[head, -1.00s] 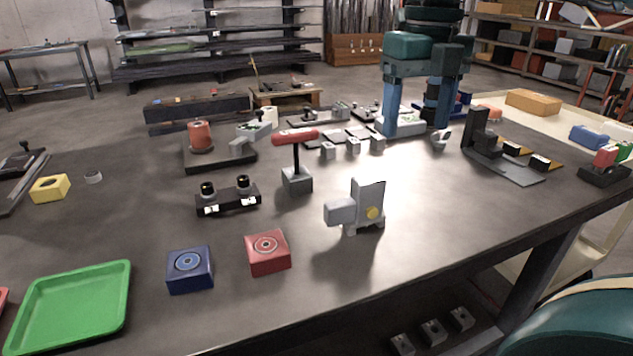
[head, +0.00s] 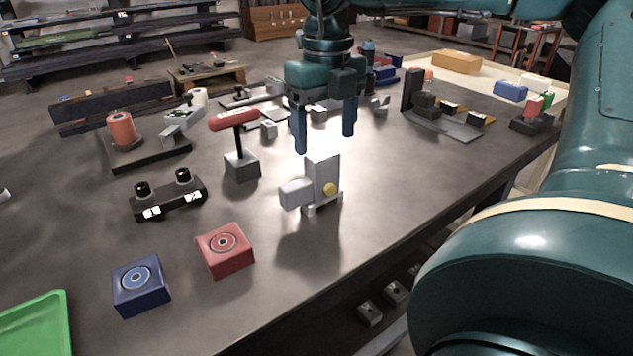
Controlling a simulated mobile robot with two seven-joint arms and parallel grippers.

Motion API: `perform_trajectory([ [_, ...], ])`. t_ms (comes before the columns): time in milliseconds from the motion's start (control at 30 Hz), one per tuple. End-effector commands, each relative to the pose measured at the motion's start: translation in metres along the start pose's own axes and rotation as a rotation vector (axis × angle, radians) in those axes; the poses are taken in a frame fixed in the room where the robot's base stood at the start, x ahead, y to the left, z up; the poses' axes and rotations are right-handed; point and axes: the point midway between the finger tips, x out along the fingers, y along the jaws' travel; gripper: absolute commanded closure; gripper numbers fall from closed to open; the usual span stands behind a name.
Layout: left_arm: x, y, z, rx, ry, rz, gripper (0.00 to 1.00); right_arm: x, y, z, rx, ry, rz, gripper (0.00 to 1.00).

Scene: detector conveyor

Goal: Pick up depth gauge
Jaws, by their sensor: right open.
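No label marks the depth gauge, so I cannot tell for sure which thing it is. A light grey device (head: 322,177) with a yellow round knob and a blocky arm to the left stands upright on the dark table. A red-handled T-shaped tool (head: 236,122) with a dark stem stands in a grey block (head: 242,167) to its left. My right gripper (head: 325,143) points down, open and empty, with its blue fingers apart just above or behind the grey device's top. Contact is not visible. My left gripper is out of view.
On the dark table (head: 310,260) are a red block (head: 225,250), a blue block (head: 141,287), a green tray (head: 62,325) and a black two-knob fixture (head: 168,195). A red spool on a plate (head: 122,130) stands behind. Bare table lies in front of the grey device.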

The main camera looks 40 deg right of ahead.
Motion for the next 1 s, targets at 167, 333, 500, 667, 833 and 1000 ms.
perform_trajectory([
  [167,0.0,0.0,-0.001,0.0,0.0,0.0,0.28,0.028,0.006,-0.002,-0.002,0.005,0.002,0.27],
  [333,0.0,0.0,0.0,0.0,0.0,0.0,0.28,0.044,0.005,-0.001,0.001,0.001,0.001,0.27],
  [500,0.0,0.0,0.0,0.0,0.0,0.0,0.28,0.046,0.005,-0.001,0.002,-0.002,0.0,0.27],
  [667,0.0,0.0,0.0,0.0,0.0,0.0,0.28,0.046,0.005,-0.001,0.001,-0.001,0.0,0.34],
  [833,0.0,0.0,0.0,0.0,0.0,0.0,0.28,0.045,0.005,-0.001,0.001,-0.001,0.0,0.48],
  [1000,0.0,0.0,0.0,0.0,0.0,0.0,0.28,0.045,0.005,-0.001,0.001,-0.001,0.0,0.62],
])
